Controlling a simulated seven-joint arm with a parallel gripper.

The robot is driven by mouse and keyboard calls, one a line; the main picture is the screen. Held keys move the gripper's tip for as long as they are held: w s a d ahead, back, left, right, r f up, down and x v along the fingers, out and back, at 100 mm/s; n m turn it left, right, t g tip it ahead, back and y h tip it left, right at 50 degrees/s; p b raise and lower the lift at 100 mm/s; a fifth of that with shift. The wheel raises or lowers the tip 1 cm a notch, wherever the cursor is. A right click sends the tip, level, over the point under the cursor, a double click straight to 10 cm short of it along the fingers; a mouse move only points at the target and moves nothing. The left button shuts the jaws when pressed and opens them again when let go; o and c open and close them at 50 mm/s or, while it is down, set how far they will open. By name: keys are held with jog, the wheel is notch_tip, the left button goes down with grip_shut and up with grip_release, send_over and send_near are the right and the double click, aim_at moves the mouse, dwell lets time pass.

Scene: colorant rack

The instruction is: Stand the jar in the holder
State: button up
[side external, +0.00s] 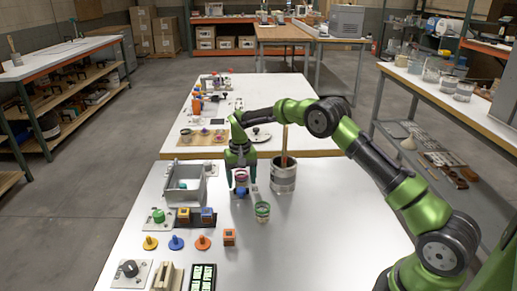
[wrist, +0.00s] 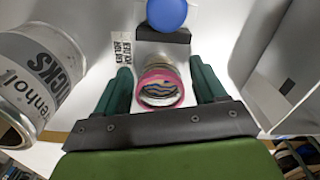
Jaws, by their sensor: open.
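A jar with a pink rim (wrist: 160,88) and a striped, swirled top stands between the fingers of my gripper (wrist: 163,92) in the wrist view. My gripper is open, with a finger on each side of the jar and a gap visible beside it. In the side view the pink-rimmed jar (side external: 240,175) shows between the fingers of my gripper (side external: 240,180), which points down over the white table.
A large label-wrapped can (side external: 283,176) with a stick in it stands right of my gripper. A blue ball (wrist: 166,13) sits on a dark block near the jar. A grey bin (side external: 185,186) is at left.

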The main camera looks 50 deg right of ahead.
jog(key=s+a+r+t, duration=0.1)
jog(key=s+r, duration=0.2)
jog(key=r, duration=0.8)
jog(key=s+a+r+t, duration=0.1)
jog(key=s+a+r, duration=0.15)
jog(key=r, duration=0.85)
jog(key=s+a+r+n+t+y, duration=0.1)
jog(key=s+a+r+t, duration=0.1)
jog(key=s+r, duration=0.5)
jog(key=s+a+f+t, duration=0.1)
jog(key=s+a+f, duration=0.1)
jog(key=s, duration=0.8)
jog(key=s+a+f+n+t+y, duration=0.1)
jog(key=s+a+f+t, duration=0.1)
jog(key=s, duration=0.9)
jog(key=shift+f, duration=0.75)
